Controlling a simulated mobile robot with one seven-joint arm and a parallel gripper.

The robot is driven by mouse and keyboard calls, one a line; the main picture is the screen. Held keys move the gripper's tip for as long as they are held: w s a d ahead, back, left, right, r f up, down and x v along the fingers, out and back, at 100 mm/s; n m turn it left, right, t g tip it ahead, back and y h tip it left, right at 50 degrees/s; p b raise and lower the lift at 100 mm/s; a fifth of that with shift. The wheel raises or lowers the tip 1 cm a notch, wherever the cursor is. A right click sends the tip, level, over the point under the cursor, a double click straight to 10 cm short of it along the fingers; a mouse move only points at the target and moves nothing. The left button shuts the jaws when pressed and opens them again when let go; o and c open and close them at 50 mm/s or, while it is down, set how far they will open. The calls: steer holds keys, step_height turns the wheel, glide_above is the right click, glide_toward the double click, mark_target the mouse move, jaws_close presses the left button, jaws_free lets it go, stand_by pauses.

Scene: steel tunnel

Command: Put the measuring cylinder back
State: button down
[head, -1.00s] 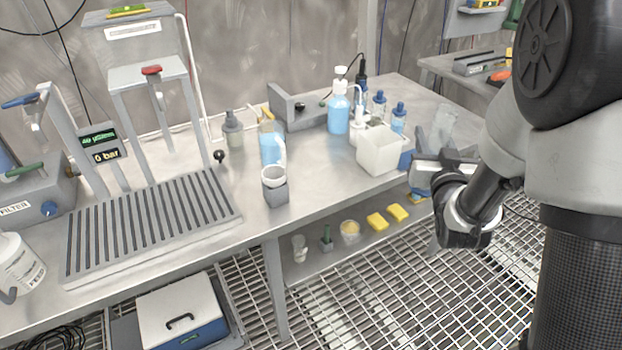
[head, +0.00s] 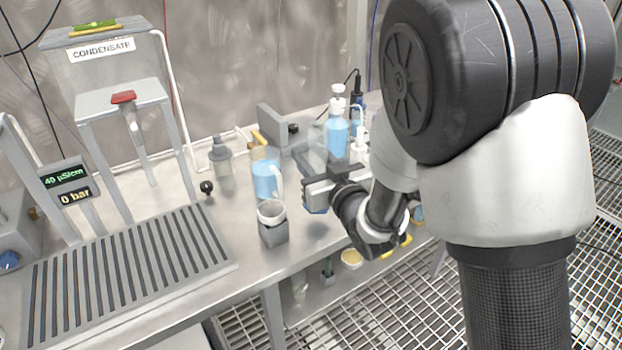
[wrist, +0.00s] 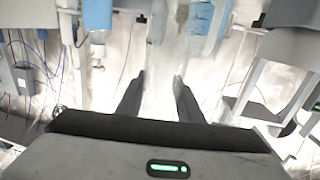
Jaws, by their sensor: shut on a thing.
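The measuring cylinder is clear and see-through; in the wrist view it (wrist: 163,62) stands between the two dark fingers of my gripper (wrist: 160,82). In the head view my gripper (head: 308,167) is shut on the cylinder (head: 318,154) and holds it over the bench, right of the blue-filled jug. The cylinder looks roughly upright there. Its lower part is hidden by my gripper, so I cannot tell how far its base is from the bench.
The blue-filled jug (head: 266,178) is close left of my gripper. A white cup (head: 271,211) sits in a grey block (head: 274,235) near the front edge. A blue bottle (head: 337,137) stands behind. A slatted drain tray (head: 130,265) lies left, under the condensate stand (head: 103,100).

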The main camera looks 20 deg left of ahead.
steer(key=shift+f+b, duration=0.5)
steer(key=shift+f, duration=1.45)
steer(key=shift+f+b, duration=0.25)
steer(key=shift+b, duration=0.1)
steer(key=c, duration=1.2)
jaws_free()
steer(key=shift+r, duration=0.1)
